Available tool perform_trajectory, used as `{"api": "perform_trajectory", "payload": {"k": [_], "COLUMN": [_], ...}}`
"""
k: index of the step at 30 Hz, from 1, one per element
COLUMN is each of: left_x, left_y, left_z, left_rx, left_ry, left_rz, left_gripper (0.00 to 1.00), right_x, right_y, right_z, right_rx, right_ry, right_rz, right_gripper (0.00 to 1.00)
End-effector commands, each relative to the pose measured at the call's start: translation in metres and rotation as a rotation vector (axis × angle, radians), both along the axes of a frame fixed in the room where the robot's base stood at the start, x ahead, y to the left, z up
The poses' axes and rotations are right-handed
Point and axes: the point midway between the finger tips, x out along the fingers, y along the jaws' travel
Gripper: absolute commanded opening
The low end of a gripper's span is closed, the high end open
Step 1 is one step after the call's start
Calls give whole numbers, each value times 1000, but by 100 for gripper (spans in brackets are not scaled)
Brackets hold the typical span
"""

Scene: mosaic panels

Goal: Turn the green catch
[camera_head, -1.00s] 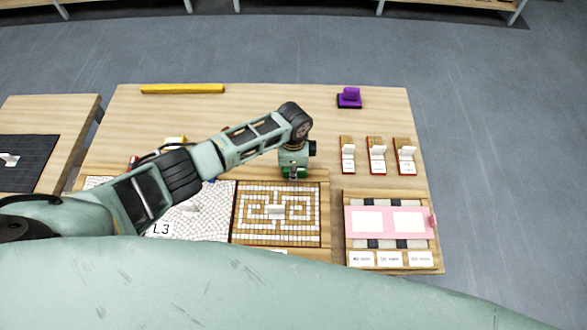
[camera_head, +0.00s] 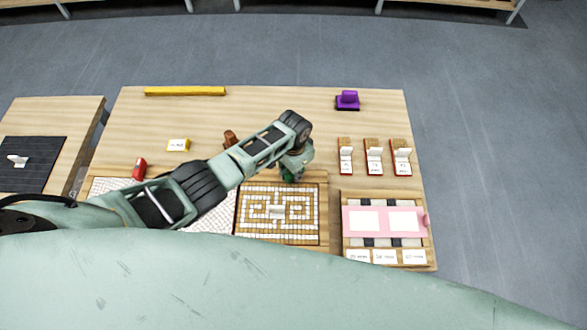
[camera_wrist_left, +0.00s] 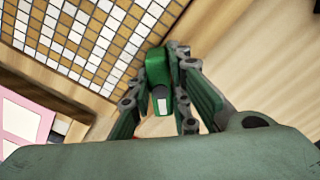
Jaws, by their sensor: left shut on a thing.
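The green catch (camera_wrist_left: 158,75) is at the edge of the brown-and-white mosaic panel (camera_head: 249,217), on its wooden frame. In the left wrist view it sits between the fingers of my left gripper (camera_wrist_left: 162,95), which is shut on it. A small white mark shows on the catch's near end. In the head view my left gripper (camera_head: 291,174) is at the panel's far edge and hides most of the catch. The same mosaic panel fills the upper left of the left wrist view (camera_wrist_left: 75,35). My right gripper is not in view.
A pale mosaic panel (camera_head: 209,220) lies to the left, partly under my arm. A pink frame (camera_head: 384,208) on a wooden board lies to the right. Several upright white cards (camera_head: 374,160), a purple block (camera_head: 348,99) and a yellow bar (camera_head: 186,91) stand farther back.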

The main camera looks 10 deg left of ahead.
Motion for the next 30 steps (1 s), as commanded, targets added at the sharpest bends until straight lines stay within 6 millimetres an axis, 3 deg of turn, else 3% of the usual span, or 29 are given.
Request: {"api": "perform_trajectory", "payload": {"k": [18,30], "left_x": [-1,0], "left_y": [-3,-4], "left_z": [2,1], "left_rx": [-1,-1], "left_ry": [1,-1], "left_rz": [569,795], "left_gripper": [0,0], "right_x": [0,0], "right_y": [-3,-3], "right_z": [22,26], "right_rx": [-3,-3], "right_ry": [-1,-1], "right_rz": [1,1], "right_gripper": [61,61]}}
